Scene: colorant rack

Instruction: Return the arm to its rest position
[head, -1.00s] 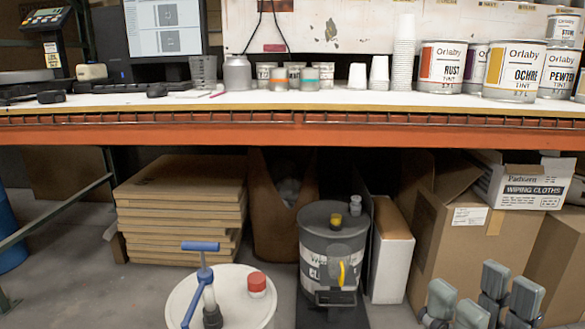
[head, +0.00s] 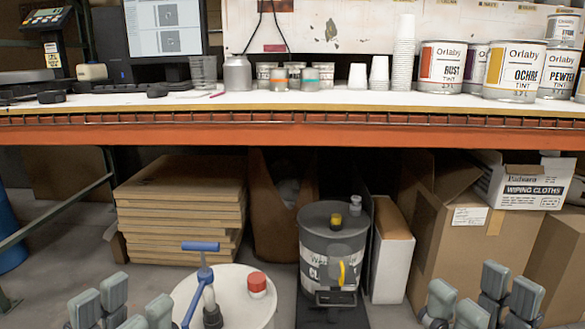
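My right gripper (head: 482,298) is at the bottom right, in front of the cardboard boxes. Its grey fingers point up and stand apart, with nothing between them. My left gripper (head: 122,306) is at the bottom left, left of the white drum. Its fingers also stand apart and are empty, with the lower part cut off by the picture edge. Both grippers are below the bench top and appear to touch nothing.
The bench (head: 300,133) has an orange front beam and holds tint cans (head: 515,70), cups and a monitor. Below are a white drum (head: 240,300) with a blue pump handle, a grey can (head: 333,215), stacked boards (head: 180,200) and a cardboard box (head: 450,245).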

